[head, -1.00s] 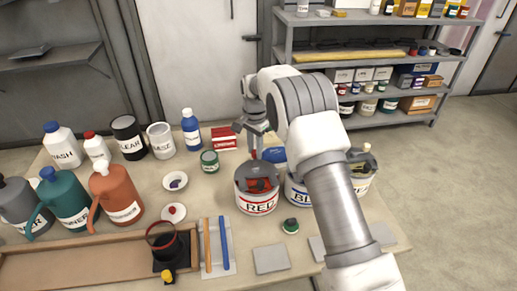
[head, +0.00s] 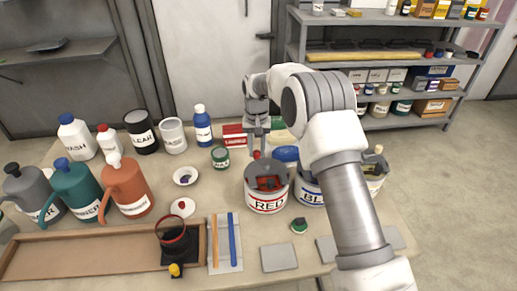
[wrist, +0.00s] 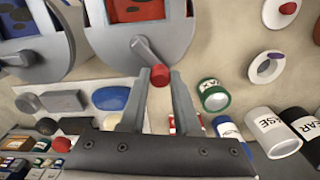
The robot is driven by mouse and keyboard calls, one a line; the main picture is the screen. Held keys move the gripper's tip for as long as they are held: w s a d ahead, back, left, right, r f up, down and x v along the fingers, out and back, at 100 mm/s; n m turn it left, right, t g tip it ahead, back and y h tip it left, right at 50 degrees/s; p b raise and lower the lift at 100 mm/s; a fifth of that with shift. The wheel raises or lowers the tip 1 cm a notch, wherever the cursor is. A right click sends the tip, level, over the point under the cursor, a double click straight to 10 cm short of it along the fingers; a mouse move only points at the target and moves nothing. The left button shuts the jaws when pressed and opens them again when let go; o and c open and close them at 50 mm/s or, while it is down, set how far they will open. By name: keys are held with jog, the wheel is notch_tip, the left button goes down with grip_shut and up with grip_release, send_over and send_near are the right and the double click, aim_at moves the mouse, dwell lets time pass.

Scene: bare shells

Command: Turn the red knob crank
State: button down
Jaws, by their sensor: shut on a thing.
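The can marked RED (head: 267,202) stands on the table with a grey lid assembly on top. In the wrist view its grey lid and red interior (wrist: 137,10) show at the top. The red knob (wrist: 160,75) sits at the end of a short grey crank arm (wrist: 147,50) that sticks out from the lid. My gripper (wrist: 160,78) is shut on the red knob, one finger on each side. In the head view my gripper (head: 257,150) is behind the RED can, with the knob (head: 256,154) small between the fingertips.
A can marked BLUE (head: 308,190) stands right of the RED can, partly behind my arm. A small green can (head: 220,157) and a red box (head: 234,136) are close to my gripper.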

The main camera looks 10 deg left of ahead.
aim_at(256, 152)
jog(key=shift+a+n, duration=0.1)
jog(key=shift+n, duration=0.2)
jog(key=c, duration=0.6)
grip_release()
jog(key=shift+s, duration=0.1)
notch_tip(256, 152, up, 18)
jog(key=shift+f+p, duration=0.25)
jog(key=shift+p, duration=0.25)
